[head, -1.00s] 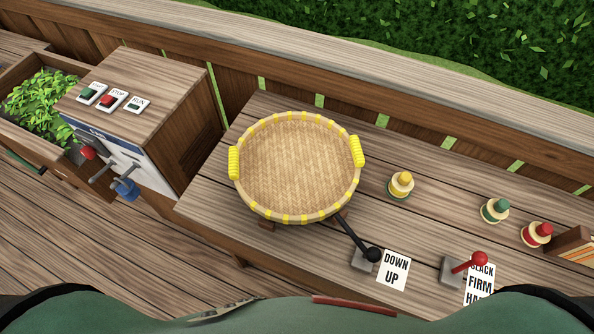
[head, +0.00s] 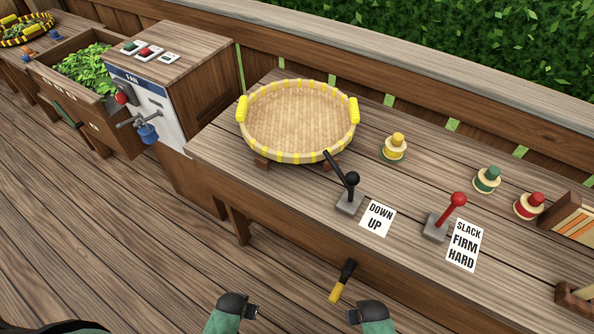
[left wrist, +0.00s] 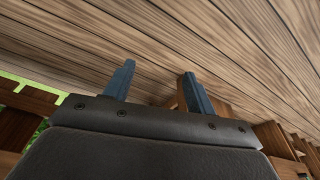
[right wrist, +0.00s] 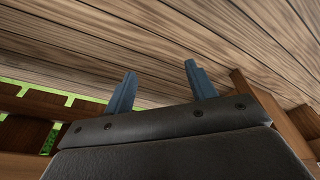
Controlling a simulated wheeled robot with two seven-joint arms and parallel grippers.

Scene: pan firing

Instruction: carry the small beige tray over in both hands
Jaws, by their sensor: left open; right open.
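The round beige woven tray (head: 297,120) with a yellow-banded rim and two yellow side handles sits on low wooden supports on the bench. It looks empty. My left gripper (head: 252,312) and my right gripper (head: 353,315) are low at the bottom of the head view, apart from each other and well short of the tray. The left wrist view shows the left fingers (left wrist: 157,88) apart with nothing between them. The right wrist view shows the right fingers (right wrist: 160,88) apart and empty too.
A black-knobbed lever (head: 350,190) stands close to the tray's front. A red-knobbed lever (head: 447,215) and yellow (head: 396,148), green (head: 487,180) and red (head: 530,205) knobs are to its right. A black-and-yellow handle (head: 343,281) shows near my right gripper. A button cabinet (head: 185,70) stands left.

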